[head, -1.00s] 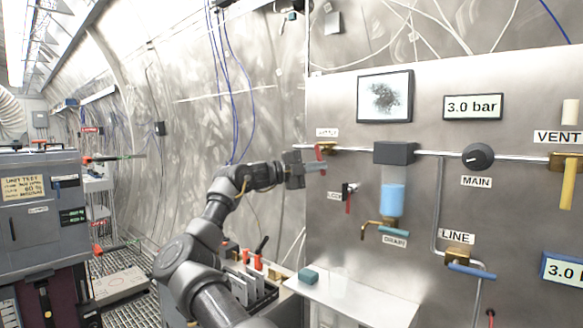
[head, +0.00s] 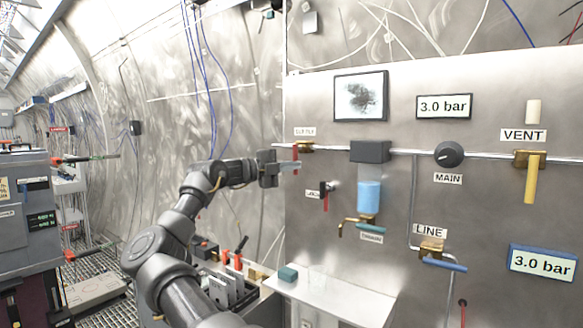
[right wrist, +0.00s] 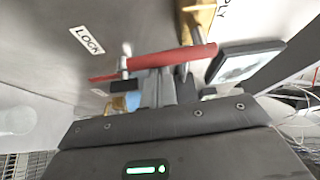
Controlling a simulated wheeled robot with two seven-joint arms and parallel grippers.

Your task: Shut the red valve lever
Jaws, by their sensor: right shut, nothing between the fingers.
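The red valve lever (head: 295,157) is on the brass valve (head: 305,147) at the left end of the panel's pipe, under a SUPPLY label. It points down, across the pipe. My right gripper (head: 289,168) is shut and empty, at the lever's lower part from the left. In the right wrist view the red lever (right wrist: 172,59) crosses just ahead of the shut fingers (right wrist: 167,92). Whether they touch it, I cannot tell. A smaller red lever (head: 325,198) hangs beside the LOCK label, lower right. My left gripper is not in view.
The panel also holds a teal-handled drain tap (head: 362,226), a blue LINE lever (head: 444,264), a yellow VENT lever (head: 531,180) and a black MAIN knob (head: 449,155). A white shelf (head: 335,300) with a teal block (head: 288,273) juts out below. A tool bin stands left of it.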

